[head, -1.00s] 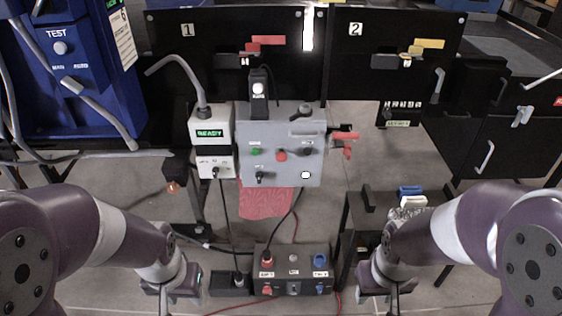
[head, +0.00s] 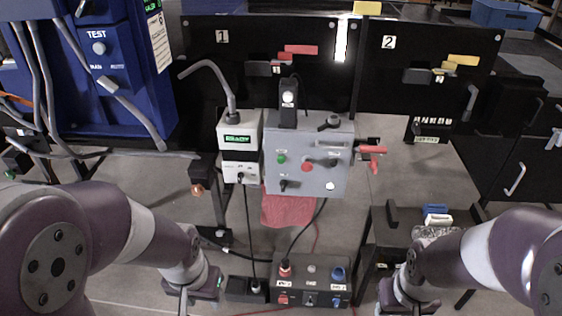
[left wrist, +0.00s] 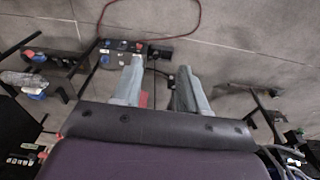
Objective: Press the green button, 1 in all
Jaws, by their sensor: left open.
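The green button (head: 282,159) is a small round knob at the upper left of the grey control box (head: 336,176). Nothing touches it. A red button (head: 307,167) is to its right on the same face. My left gripper (head: 192,298) hangs low at the left, below and left of the box and well apart from the button. In the left wrist view its two grey fingers (left wrist: 160,88) are spread with nothing between them. My right gripper (head: 405,309) is low at the right, cut by the bottom edge, so its jaws are unclear.
A white meter box (head: 239,172) with a green display adjoins the control box. A blue TEST machine (head: 120,95) stands at the upper left. A dark box with plugs (head: 311,272) is low between my arms. A red cloth (head: 288,209) hangs below the control box.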

